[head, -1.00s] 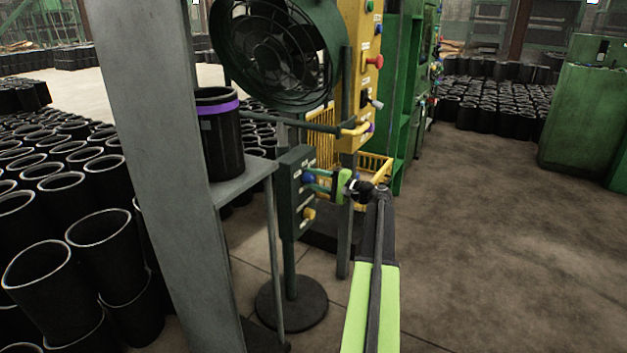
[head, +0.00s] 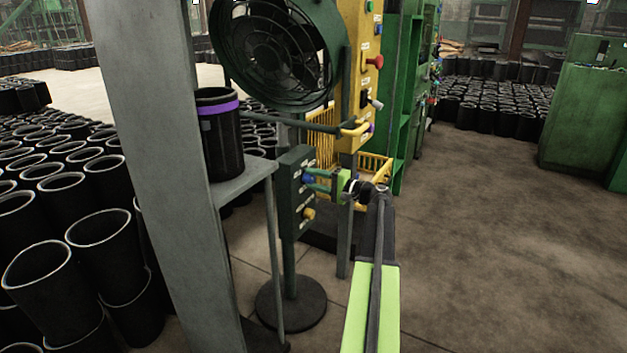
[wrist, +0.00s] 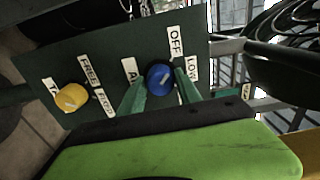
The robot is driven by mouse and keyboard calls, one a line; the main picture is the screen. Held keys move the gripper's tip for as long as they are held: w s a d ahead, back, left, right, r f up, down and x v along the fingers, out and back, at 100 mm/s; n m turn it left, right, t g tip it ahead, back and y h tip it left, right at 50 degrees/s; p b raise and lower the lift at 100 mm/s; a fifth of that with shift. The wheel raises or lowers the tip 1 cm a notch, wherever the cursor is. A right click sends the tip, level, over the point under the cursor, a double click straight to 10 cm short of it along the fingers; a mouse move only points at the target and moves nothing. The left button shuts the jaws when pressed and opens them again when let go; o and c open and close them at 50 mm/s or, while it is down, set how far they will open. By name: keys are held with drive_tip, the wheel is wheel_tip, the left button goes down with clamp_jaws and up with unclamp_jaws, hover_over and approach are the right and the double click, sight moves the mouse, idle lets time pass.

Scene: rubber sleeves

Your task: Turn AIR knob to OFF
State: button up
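The dark green control panel (head: 297,205) stands on a post with a round base. Its blue knob (wrist: 160,79) is beside a label starting with "A", with "OFF" and "LOW" labels on its other side. A yellow knob (wrist: 72,97) is lower on the panel, near a "FREE" label; it also shows in the head view (head: 309,214). My gripper (wrist: 160,84) is open, its two green fingers on either side of the blue knob. Whether they touch it is unclear. In the head view my gripper (head: 312,180) reaches the panel from the right, and its fingers partly cover the blue knob.
A grey pillar (head: 160,150) and a shelf (head: 240,188) with a black sleeve (head: 220,140) stand left of the panel. A fan (head: 275,50) and a yellow control box (head: 360,80) are behind and above. Open floor (head: 490,240) lies to the right.

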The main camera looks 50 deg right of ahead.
drive_tip(key=o, duration=0.3)
drive_tip(key=shift+o, duration=0.2)
drive_tip(key=v, duration=1.7)
drive_tip(key=shift+s, duration=0.2)
